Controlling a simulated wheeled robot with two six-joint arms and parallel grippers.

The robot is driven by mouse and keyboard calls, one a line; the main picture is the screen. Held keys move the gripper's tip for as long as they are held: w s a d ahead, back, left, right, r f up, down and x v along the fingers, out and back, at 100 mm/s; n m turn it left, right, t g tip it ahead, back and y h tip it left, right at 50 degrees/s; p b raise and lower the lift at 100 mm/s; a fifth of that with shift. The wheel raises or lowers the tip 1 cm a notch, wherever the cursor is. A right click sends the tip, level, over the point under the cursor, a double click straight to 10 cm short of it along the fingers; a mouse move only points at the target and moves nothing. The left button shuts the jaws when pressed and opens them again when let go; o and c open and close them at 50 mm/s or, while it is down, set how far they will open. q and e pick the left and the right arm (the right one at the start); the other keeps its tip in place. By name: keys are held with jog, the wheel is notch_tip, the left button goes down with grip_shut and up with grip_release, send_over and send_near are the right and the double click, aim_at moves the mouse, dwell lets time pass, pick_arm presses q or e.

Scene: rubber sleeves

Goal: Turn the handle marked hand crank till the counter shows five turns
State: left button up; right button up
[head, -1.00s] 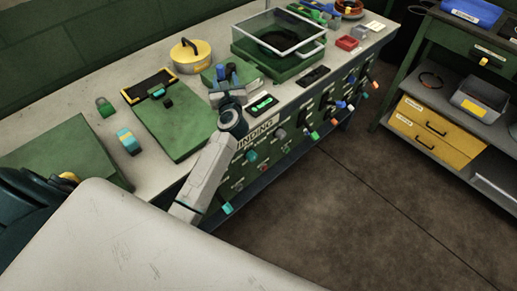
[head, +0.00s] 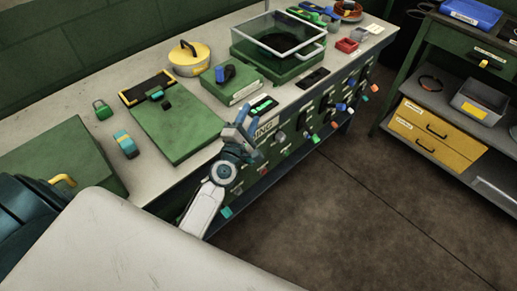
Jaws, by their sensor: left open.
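My left gripper (head: 246,122) is open with blue-grey fingers. It is low over the front edge of the bench, in front of the green panel lettered with a word ending "ING", and covers part of that lettering. I see nothing between its fingers. A green box (head: 238,80) with a dark blue and black knob (head: 226,74) on top stands behind it, apart from the gripper. A white label on the box is too small to read. I cannot tell which handle is marked hand crank. My right gripper is out of view.
A green board (head: 178,128), a yellow lidded pot (head: 189,58) and a clear-covered green case (head: 278,45) stand on the bench (head: 95,135). Shelving with yellow drawers (head: 437,132) stands right, across open floor.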

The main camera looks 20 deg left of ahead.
pick_arm(q)
jog(key=s+d+f+m+g+h, duration=0.3)
jog(key=d+f+m+h, duration=0.1)
jog(key=f+m, duration=0.4)
jog(key=shift+s+d+m+h, duration=0.35)
jog(key=shift+m+h, duration=0.15)
jog(key=shift+m, duration=0.3)
